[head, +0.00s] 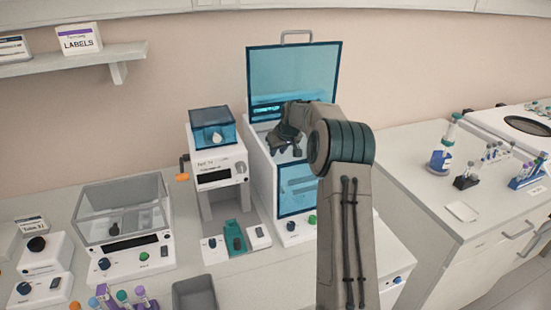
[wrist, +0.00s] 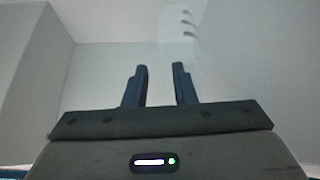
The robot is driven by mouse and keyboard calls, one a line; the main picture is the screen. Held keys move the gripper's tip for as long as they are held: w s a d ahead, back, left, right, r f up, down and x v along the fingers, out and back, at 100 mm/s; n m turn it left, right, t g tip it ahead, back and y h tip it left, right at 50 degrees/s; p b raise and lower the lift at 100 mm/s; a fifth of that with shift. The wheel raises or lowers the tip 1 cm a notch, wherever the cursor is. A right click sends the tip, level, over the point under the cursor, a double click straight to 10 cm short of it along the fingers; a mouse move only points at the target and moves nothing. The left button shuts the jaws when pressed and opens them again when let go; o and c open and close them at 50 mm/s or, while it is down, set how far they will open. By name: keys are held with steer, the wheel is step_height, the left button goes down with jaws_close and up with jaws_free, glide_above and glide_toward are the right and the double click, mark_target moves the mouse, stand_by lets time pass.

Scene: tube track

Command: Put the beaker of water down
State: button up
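I cannot make out a beaker of water in either view. My gripper (wrist: 161,70) shows in the wrist view with its two dark fingers apart and nothing visible between them. In the head view my gripper is at the mouth of a tall white machine (head: 262,165) with its blue see-through lid (head: 293,75) raised. My arm hides part of the machine's opening. The wrist view shows pale inner walls (wrist: 110,75) and a paler patch with several dark slots (wrist: 180,35) beyond the fingers.
Left of the open machine stand a white device with a blue top (head: 212,130) and a clear-lidded box (head: 122,208). A grey bin (head: 194,293) is at the front. The right counter holds a blue-and-white bottle (head: 440,160), racks (head: 467,177) and bare space.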

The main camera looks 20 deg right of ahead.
steer(key=b+v, duration=0.1)
steer(key=v, duration=0.6)
steer(key=shift+o, duration=0.3)
steer(key=shift+r, duration=0.1)
stand_by(0.8)
